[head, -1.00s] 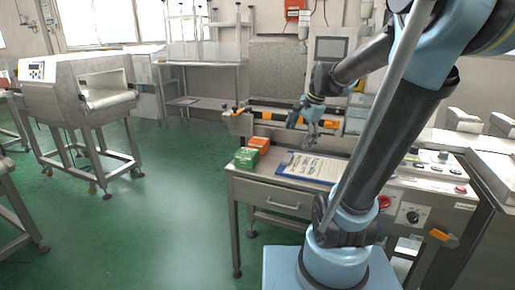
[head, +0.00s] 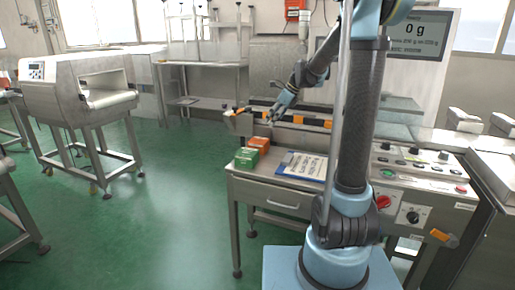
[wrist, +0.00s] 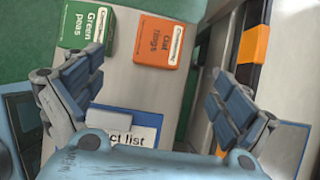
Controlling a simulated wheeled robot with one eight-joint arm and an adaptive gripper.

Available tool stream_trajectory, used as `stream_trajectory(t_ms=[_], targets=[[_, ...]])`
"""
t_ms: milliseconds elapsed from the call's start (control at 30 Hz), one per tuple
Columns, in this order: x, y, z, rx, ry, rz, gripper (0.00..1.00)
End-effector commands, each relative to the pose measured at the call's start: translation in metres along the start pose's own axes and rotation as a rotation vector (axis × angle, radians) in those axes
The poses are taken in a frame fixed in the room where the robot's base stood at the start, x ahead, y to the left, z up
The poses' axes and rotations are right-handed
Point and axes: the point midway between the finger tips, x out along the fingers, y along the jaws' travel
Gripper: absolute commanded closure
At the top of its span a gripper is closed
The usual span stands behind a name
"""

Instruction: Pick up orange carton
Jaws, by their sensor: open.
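The orange carton (head: 259,144) stands on the left part of the metal table, close behind the green carton (head: 246,158). In the wrist view the orange carton (wrist: 158,42) lies ahead of my gripper, a little above the space between the fingers, its label facing up. The green peas carton (wrist: 87,27) is to its left. My gripper (wrist: 145,92) is open and empty, with both fingers spread wide. In the head view my gripper (head: 272,116) hangs above and slightly right of the orange carton, apart from it.
A clipboard (head: 302,165) with a product list lies right of the cartons. The conveyor edge with orange blocks (head: 298,119) runs behind them. A control panel (head: 420,165) with knobs is at right. The table's left edge is near the cartons.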

Motion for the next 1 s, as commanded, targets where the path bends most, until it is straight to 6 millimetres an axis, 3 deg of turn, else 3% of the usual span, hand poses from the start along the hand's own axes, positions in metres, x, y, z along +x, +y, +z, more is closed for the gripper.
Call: stream_trajectory(t_ms=[433,833,1000], targets=[[0.077,0.0,0.0,-0.003,0.0,0.0,0.05],[0.105,-0.001,-0.001,-0.002,0.001,0.0,0.05],[0.126,-0.002,0.0,-0.003,0.001,0.001,0.05]])
